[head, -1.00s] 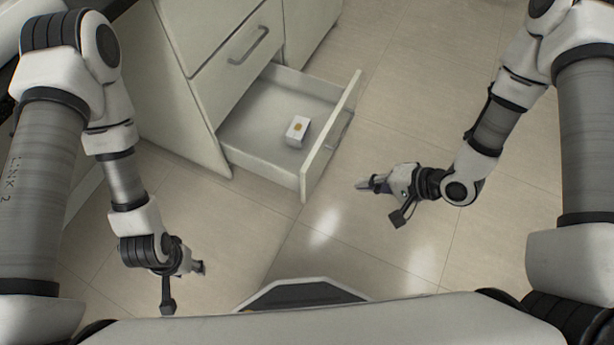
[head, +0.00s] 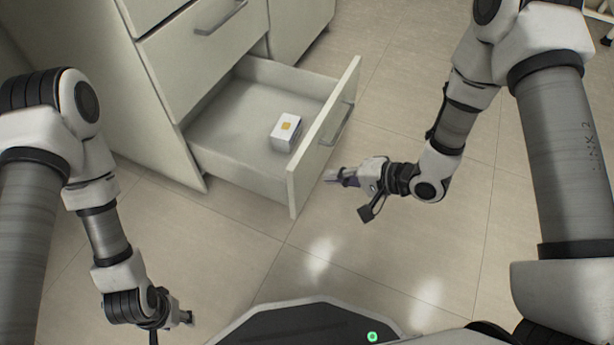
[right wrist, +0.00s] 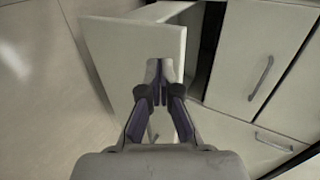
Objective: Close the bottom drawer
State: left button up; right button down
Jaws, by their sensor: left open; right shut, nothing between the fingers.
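The bottom drawer (head: 238,155) is pulled out of the white cabinet, with its front panel (head: 322,140) and grey handle (head: 337,124) facing right. My left gripper (head: 188,317) is low at the left, away from the drawer, open.
The cabinet (head: 150,95) stands at the upper left, with a closed drawer and its handle (head: 221,18) above the open one. The tiled floor (head: 400,80) right of the drawer is clear. A white chair or stand base (head: 606,18) shows at the top right corner.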

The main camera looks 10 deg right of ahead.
aim_at(296, 170)
jog(key=b+x, duration=0.1)
jog(key=x, duration=0.1)
jog(key=b+x, duration=0.1)
jog(key=x, duration=0.1)
jog(key=r+b+x, duration=0.1)
jog(key=x, duration=0.1)
jog(key=shift+w+a, duration=0.2)
jog(key=shift+a, duration=0.2)
jog(key=shift+w+a+r, duration=0.15)
jog(key=shift+w+a, duration=0.1)
jog(key=shift+a, duration=0.05)
pick_arm(q)
notch_tip(296, 170, down, 4)
jog(key=shift+w+f, duration=0.1)
